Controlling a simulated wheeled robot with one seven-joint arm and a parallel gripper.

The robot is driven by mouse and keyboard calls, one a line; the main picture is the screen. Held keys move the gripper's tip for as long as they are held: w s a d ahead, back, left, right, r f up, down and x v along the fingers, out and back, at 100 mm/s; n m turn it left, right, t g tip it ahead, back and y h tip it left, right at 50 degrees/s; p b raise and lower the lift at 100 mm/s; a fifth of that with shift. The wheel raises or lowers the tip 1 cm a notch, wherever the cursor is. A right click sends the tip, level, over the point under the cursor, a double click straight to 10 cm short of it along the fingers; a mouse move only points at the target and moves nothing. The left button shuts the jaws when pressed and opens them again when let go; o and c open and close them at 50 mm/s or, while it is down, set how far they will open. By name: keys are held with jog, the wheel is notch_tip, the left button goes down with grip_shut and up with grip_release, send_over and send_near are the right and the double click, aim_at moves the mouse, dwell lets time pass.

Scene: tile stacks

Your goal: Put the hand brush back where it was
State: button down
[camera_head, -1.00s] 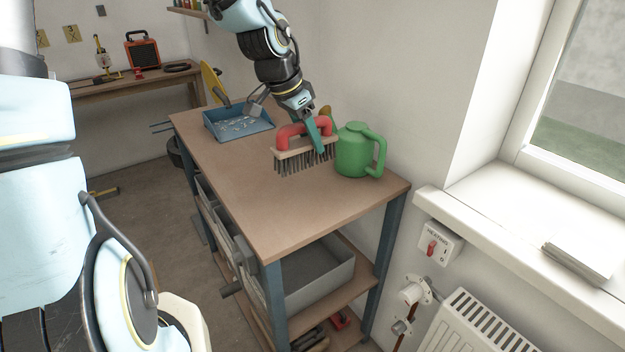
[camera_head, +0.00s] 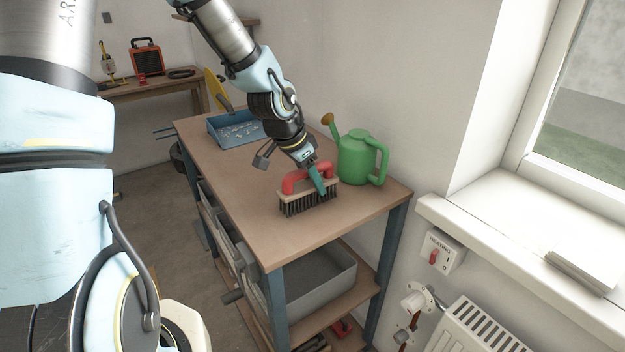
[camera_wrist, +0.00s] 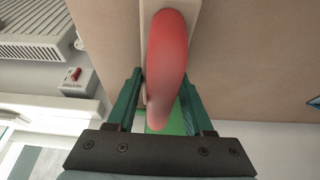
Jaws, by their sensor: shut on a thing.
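The hand brush (camera_head: 294,199) has a red arched handle, a pale wooden block and dark bristles pointing down. It is upright at the near part of the wooden bench top (camera_head: 262,231), in front of the green watering can (camera_head: 356,160). I cannot tell whether the bristles touch the bench. My gripper (camera_head: 318,180) is shut on the brush's red handle from above. In the wrist view, the red handle (camera_wrist: 167,62) lies between the green fingers of my gripper (camera_wrist: 160,112). The fingers hide part of the handle's right end.
A blue tray (camera_head: 212,131) with small pieces stands at the far end of the bench. The bench top left of and nearer than the brush is clear. A wall runs behind the can. A grey bin (camera_head: 318,289) sits on the shelf below. A radiator (camera_head: 480,325) is at right.

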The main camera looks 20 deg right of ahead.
jog(key=shift+c, duration=1.4)
grip_release()
jog(key=p+v, duration=0.1)
jog(key=v, duration=1.1)
jog(key=shift+r, duration=0.1)
jog(key=s+a+f+n+y, duration=0.1)
jog(key=a+n+y, duration=0.1)
jog(key=a+n, duration=0.5)
jog(key=s+a+f+n+y, duration=0.2)
jog(key=a+n, duration=0.5)
jog(key=a, duration=1.2)
jog(key=shift+s+a+n+t, duration=0.2)
jog(key=shift+a+n+t, duration=0.15)
jog(key=shift+n+t, duration=0.05)
